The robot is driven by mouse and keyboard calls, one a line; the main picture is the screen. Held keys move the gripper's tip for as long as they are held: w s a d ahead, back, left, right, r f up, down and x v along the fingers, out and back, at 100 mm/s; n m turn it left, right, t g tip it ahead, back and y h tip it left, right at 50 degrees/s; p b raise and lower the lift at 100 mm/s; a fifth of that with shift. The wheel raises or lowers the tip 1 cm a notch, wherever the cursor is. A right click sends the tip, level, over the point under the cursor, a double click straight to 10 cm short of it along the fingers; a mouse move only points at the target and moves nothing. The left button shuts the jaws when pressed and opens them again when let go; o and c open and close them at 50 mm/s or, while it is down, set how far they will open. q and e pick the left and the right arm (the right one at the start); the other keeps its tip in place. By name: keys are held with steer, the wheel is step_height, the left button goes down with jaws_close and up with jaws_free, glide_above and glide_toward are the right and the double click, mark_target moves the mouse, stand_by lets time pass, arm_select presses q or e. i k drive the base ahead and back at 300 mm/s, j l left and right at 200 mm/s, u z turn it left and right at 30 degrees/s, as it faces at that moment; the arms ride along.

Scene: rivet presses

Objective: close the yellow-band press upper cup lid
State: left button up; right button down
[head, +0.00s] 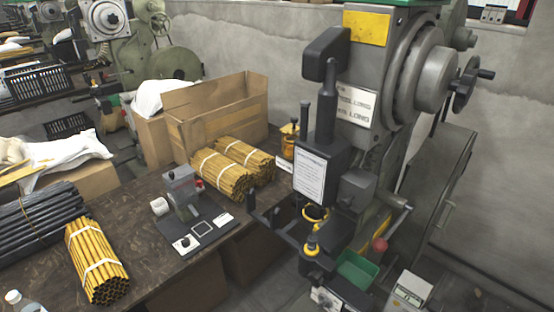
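The press with a yellow plate (366,28) near its top stands at the right of the head view. A dark rounded block (326,54) sticks out to the left, just below that plate. It may be the upper cup lid, but I cannot tell for sure, nor whether it is open. Below it are a dark upright cylinder (326,115) and a dark housing with a white notice (310,178). Lower down are a yellow ring (315,215) and a yellow-collared part (312,243). Neither of my grippers is in view.
A dark bench (140,200) left of the press holds bundles of yellow rods (232,172), a small grey device (182,190) and a cardboard box (215,110). A green tray (357,270) and a red-knobbed lever (380,243) are low on the press. A grey wall stands behind.

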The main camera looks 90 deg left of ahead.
mark_target(290, 129)
steer(key=u, duration=2)
steer(key=i+u, duration=0.1)
steer(key=u, duration=0.8)
steer(key=i+j, duration=0.05)
